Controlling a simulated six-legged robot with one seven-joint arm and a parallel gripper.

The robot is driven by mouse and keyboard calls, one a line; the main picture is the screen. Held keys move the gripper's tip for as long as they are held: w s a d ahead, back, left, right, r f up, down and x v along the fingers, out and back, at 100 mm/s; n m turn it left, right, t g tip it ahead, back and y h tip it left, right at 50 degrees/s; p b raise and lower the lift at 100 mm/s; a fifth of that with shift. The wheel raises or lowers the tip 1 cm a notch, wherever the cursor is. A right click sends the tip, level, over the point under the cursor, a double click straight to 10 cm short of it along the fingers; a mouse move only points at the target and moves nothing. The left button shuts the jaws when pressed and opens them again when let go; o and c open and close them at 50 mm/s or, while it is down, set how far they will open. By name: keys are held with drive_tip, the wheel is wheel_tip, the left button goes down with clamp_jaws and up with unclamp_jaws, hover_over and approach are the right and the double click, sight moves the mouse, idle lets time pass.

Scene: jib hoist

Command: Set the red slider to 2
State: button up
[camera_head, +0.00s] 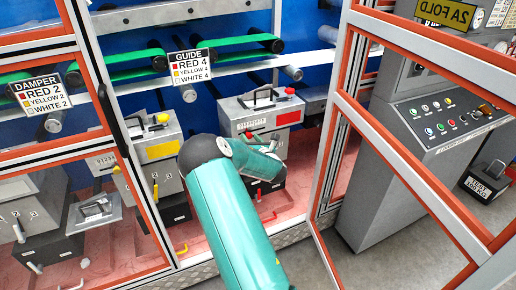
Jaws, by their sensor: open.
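A grey box with a red label (272,122) stands in the cabinet, right of centre. A red knob (290,91) sits at its top right, and a black handle is on top. Small marks show on its front, too small to read, so I cannot tell any slider's setting. My teal arm reaches in from the bottom and bends right in front of this box, hiding its lower part. My gripper's fingers are hidden behind or beyond the arm. A sign headed GUIDE (190,66) reads red 4, yellow 4, white 4. A sign headed DAMPER (39,92) reads red 2, yellow 2, white 2.
A similar box with a yellow label (162,150) stands to the left. Orange-edged frame posts and an open door (412,160) border the opening. A grey control console (440,125) stands at the right, with a dark box (486,182) beyond it. Green belts run behind.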

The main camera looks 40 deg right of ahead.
drive_tip(key=v, duration=1.3)
drive_tip(key=shift+r, duration=0.1)
drive_tip(key=s+a+r+m+g+y, duration=0.1)
drive_tip(key=a+r+m+g, duration=0.2)
drive_tip(key=a+r+m, duration=0.5)
drive_tip(key=a+r+m+g, duration=0.4)
drive_tip(key=a+m, duration=0.6)
drive_tip(key=m, duration=0.4)
drive_tip(key=s+a+r+m+g+y, duration=0.2)
drive_tip(key=s+a+r+m, duration=0.1)
drive_tip(key=s+a, duration=0.6)
drive_tip(key=s+a+r+m+g+y, duration=0.2)
drive_tip(key=s+a+r+m, duration=0.1)
drive_tip(key=s+a, duration=0.7)
drive_tip(key=shift+s+a+r+m+g, duration=0.2)
drive_tip(key=shift+s+m+g, duration=0.3)
drive_tip(key=shift+s, duration=0.55)
